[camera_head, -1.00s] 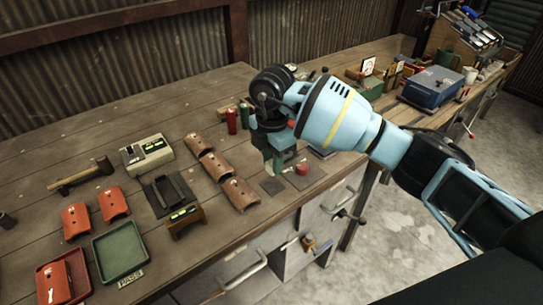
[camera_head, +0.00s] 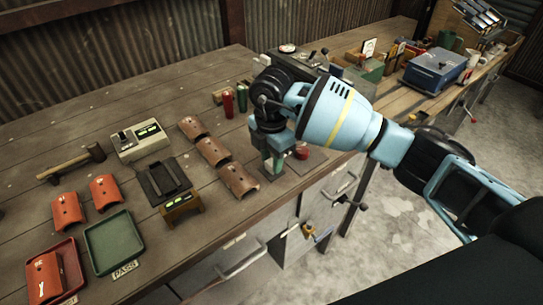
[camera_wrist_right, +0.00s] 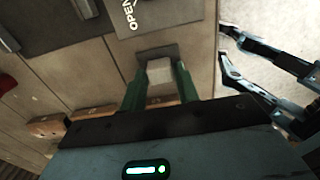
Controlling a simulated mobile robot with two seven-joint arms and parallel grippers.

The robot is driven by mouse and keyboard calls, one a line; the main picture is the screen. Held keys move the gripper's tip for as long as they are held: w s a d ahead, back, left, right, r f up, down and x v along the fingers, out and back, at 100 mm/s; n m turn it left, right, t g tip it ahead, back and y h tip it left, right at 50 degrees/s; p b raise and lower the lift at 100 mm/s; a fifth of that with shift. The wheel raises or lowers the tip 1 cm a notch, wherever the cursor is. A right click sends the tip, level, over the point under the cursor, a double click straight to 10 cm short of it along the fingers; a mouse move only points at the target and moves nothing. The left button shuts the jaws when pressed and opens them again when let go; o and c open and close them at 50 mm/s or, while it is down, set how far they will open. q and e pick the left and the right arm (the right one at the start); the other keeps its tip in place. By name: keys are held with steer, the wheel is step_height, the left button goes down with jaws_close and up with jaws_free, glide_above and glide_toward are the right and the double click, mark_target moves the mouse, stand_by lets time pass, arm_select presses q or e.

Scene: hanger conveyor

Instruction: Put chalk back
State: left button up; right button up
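My right gripper (camera_head: 272,162) is low over the workbench (camera_head: 330,176), right of the three curved red-brown tiles. In the right wrist view, its two green fingers (camera_wrist_right: 162,88) stand on either side of a small white block (camera_wrist_right: 160,72), apparently the chalk, and seem to touch both its sides. A dark square pad (camera_wrist_right: 157,52) lies just past the block. I cannot tell whether the block touches the pad. In the head view the chalk is hidden by the gripper. My left gripper is in neither view.
Curved tiles (camera_head: 212,151) stand close left of the gripper. A red round knob (camera_head: 302,152) is close on its right, and red and green cylinders (camera_head: 229,104) stand behind. A plate marked OPEN (camera_wrist_right: 160,12) shows in the wrist view. The bench's front edge is near.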

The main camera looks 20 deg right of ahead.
steer(key=o, duration=0.4)
step_height(320, 180, up, 8)
steer(key=shift+f, duration=0.1)
stand_by(0.4)
stand_by(0.5)
